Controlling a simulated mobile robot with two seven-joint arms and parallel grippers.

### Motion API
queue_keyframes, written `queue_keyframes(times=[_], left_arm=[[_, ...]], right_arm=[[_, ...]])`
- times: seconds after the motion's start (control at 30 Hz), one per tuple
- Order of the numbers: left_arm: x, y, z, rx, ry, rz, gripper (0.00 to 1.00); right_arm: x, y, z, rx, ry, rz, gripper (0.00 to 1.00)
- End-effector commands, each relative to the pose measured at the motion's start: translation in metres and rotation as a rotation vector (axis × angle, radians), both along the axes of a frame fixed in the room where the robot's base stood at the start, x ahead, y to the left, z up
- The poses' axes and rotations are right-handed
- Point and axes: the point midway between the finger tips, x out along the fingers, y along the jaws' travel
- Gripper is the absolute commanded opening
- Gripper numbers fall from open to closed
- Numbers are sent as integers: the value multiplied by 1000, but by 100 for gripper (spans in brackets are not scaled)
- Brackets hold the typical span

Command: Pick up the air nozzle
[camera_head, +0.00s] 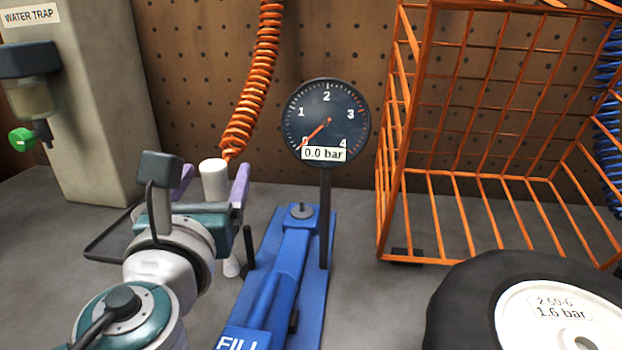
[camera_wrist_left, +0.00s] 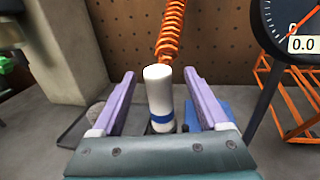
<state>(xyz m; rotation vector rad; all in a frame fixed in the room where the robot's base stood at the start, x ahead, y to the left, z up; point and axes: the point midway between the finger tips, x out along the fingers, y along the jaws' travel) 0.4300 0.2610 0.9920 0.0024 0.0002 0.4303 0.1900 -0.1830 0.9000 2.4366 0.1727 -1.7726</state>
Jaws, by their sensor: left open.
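The air nozzle (camera_head: 214,181) is a white upright cylinder at the lower end of the orange coiled hose (camera_head: 250,90). In the left wrist view the nozzle (camera_wrist_left: 159,92) has a blue band low down and stands between the two purple fingers. My left gripper (camera_head: 211,180) is open around it, with a finger on each side. In the left wrist view the gripper (camera_wrist_left: 160,102) shows a gap on both sides of the nozzle. The nozzle's lower part is partly hidden behind my gripper and wrist in the head view. My right gripper is not in view.
A blue fill stand (camera_head: 285,265) with a round gauge (camera_head: 326,121) reading 0.0 bar stands just right of my gripper. An orange wire cage (camera_head: 480,215) and a tyre (camera_head: 465,300) are at the right. A water trap (camera_head: 30,95) hangs on a grey column at the left.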

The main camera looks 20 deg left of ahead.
Motion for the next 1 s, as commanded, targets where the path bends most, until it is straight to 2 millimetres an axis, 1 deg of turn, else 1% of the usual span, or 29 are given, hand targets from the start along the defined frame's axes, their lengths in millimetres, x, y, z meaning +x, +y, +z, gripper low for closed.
queue_keyframes(times=[0.2, 0.3, 0.4, 0.6, 1.0], left_arm=[[30, 16, -7, 0, -2, 2, 77], [40, 21, -6, -1, -2, 2, 77], [44, 23, -6, -3, -1, 1, 77], [44, 23, -6, -3, -1, 2, 76], [44, 23, -6, -2, -1, 2, 31]], right_arm=[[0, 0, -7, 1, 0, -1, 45], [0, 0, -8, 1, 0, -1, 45], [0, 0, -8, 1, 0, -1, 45], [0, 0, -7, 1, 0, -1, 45], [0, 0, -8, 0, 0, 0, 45]])
